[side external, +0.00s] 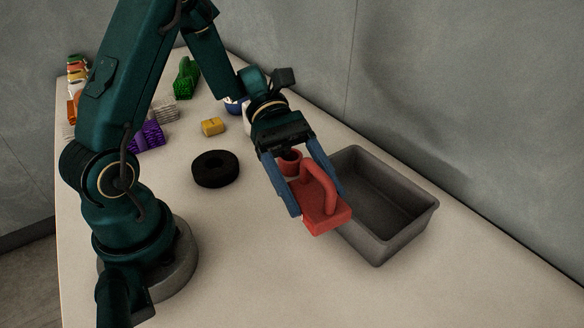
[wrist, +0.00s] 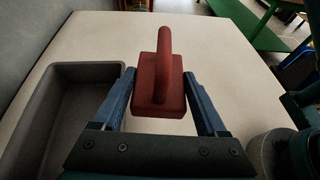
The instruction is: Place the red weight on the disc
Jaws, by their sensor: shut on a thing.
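My gripper (side external: 319,201) is shut on the red weight (side external: 327,217), a block with a loop handle. The blue fingers are on either side of it. In the wrist view the red weight (wrist: 160,95) sits between the fingers, its handle pointing away from the palm. In the side view it is tilted and appears held above the table, near the grey bin's left side. A black round disc (side external: 215,180) with a hollow centre lies flat on the table, left of my gripper, with nothing on it. The disc does not show in the wrist view.
A grey open bin (side external: 408,225) stands just right of my gripper and looks empty. A small red round thing (side external: 289,161) shows between the fingers. A yellow block (side external: 212,127), purple block (side external: 148,136) and green item (side external: 187,78) lie farther back. The table around the disc is clear.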

